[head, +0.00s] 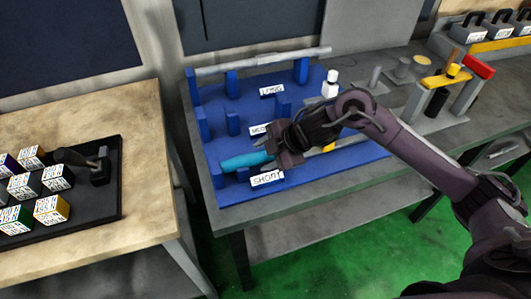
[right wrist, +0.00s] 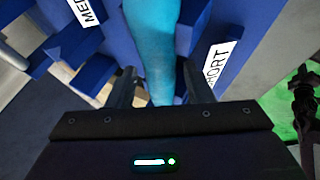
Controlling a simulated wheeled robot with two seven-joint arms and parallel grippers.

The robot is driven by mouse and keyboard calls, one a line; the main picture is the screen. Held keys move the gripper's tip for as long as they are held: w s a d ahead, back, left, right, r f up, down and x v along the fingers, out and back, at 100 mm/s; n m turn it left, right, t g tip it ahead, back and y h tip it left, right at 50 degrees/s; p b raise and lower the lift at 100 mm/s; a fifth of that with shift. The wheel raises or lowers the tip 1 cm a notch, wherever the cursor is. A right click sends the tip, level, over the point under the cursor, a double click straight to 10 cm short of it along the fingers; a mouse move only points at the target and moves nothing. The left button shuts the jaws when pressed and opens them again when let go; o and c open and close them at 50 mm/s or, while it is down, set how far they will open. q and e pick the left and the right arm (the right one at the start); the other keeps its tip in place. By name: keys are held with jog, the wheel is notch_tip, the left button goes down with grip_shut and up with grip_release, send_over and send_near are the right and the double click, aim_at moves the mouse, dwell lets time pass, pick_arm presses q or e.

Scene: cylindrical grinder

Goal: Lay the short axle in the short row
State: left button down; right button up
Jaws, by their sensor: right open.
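The short axle is a teal cylinder (head: 246,160) at the front of the blue rack (head: 235,192), by the SHORT label (head: 267,178). Its left end is at a blue front post; whether it rests fully in the supports I cannot tell. My right gripper (head: 277,153) is at the axle's right part, jaws open. In the right wrist view the teal axle (right wrist: 153,45) runs between the two open fingers (right wrist: 160,92), with a gap on either side. The gripper and arm hide the axle's right end. My left gripper is not in view.
A long grey axle (head: 262,61) lies across the back LONG row. The middle row's posts (head: 233,123) look empty at left. A white-topped piece (head: 330,84) and a yellow-topped stand (head: 445,82) are at right. A wooden table (head: 120,95) with a black tray of labelled cubes is at left.

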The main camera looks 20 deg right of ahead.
jog(key=shift+r, duration=0.25)
jog(key=v, duration=1.2)
